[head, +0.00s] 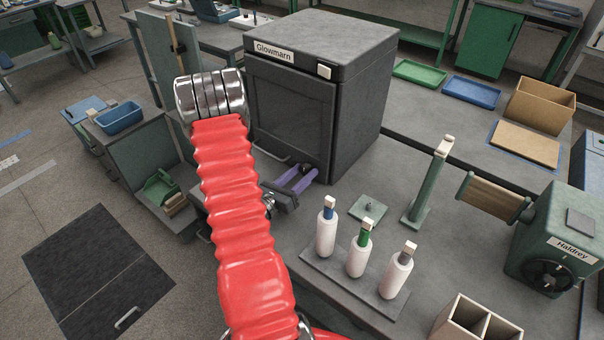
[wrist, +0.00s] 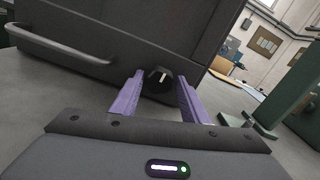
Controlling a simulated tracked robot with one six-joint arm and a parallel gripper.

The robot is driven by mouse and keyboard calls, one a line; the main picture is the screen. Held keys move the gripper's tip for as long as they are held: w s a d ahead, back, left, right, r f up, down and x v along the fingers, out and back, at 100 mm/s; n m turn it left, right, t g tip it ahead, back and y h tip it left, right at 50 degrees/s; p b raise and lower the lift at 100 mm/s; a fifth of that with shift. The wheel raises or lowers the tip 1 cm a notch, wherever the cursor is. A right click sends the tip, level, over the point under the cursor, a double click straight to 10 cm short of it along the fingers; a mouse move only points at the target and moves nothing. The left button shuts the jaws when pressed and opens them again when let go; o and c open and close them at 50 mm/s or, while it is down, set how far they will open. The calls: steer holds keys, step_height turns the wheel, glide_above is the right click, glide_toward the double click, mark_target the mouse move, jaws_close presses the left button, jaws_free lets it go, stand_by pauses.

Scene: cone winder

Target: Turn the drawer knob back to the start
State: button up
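The drawer knob (wrist: 158,83) is a dark, faceted knob with a short pale mark, low on the front of the dark grey Glowmarn cabinet (head: 290,115). In the wrist view the mark stands nearly upright. My gripper (wrist: 160,91) has two purple fingers, one on each side of the knob, with visible gaps. It is open, and I see no clear contact. In the head view my gripper (head: 306,171) is at the cabinet's lower front corner, and the knob is mostly hidden there by the fingers and shadow.
A drawer handle bar (wrist: 60,47) runs left of the knob. Right of my gripper are a small green plate (head: 368,210), a green post (head: 427,185) and a rack of white bottles (head: 345,285). The Haldrey winder (head: 560,235) stands at the right.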

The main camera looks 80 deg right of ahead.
steer(key=shift+o, duration=1)
steer(key=shift+v, duration=6.9)
steer(key=shift+s+r, duration=0.1)
